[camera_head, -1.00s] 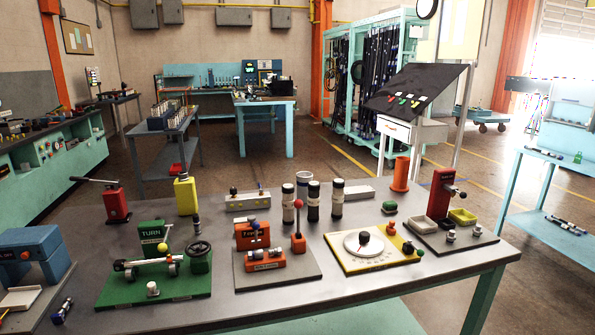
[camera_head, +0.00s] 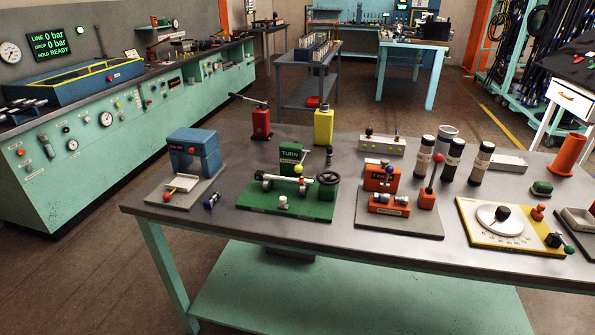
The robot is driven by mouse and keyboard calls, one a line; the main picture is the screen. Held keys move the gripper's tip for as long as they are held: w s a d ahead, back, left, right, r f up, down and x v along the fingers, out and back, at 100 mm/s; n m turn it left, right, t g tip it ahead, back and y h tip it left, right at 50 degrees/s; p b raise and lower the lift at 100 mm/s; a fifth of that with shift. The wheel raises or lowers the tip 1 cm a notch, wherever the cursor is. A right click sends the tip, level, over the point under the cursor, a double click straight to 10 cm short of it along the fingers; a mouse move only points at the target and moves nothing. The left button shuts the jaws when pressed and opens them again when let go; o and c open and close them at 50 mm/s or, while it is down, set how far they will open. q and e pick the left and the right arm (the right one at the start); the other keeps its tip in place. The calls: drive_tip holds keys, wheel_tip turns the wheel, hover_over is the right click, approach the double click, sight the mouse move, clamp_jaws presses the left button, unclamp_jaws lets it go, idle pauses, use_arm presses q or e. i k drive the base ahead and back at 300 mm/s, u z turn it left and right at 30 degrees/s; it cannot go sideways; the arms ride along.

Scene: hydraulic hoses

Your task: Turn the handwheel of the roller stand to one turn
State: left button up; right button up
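The roller stand (camera_head: 262,199) is a green base plate on the near table, left of its middle. A dark handwheel (camera_head: 328,179) stands at the right end of the base. A pale rod with a yellow knob (camera_head: 299,169) lies across the rollers, left of the handwheel. A green block (camera_head: 291,155) marked "TURN" stands behind the rod. A small white knob (camera_head: 283,202) stands at the front of the base. How far the handwheel is turned cannot be told. Neither of my grippers shows in the view.
The grey table (camera_head: 330,240) also holds a blue press (camera_head: 194,150) on the left, an orange fixture (camera_head: 384,178) to the right, and a yellow-edged dial plate (camera_head: 505,225) further right. A green wall bench (camera_head: 110,125) runs along the left. The floor in front is open.

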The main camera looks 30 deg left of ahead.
sight(326, 181)
drive_tip(key=z, duration=1.95)
drive_tip(key=k, duration=0.9)
drive_tip(key=u, duration=1.2)
drive_tip(key=i, duration=0.5)
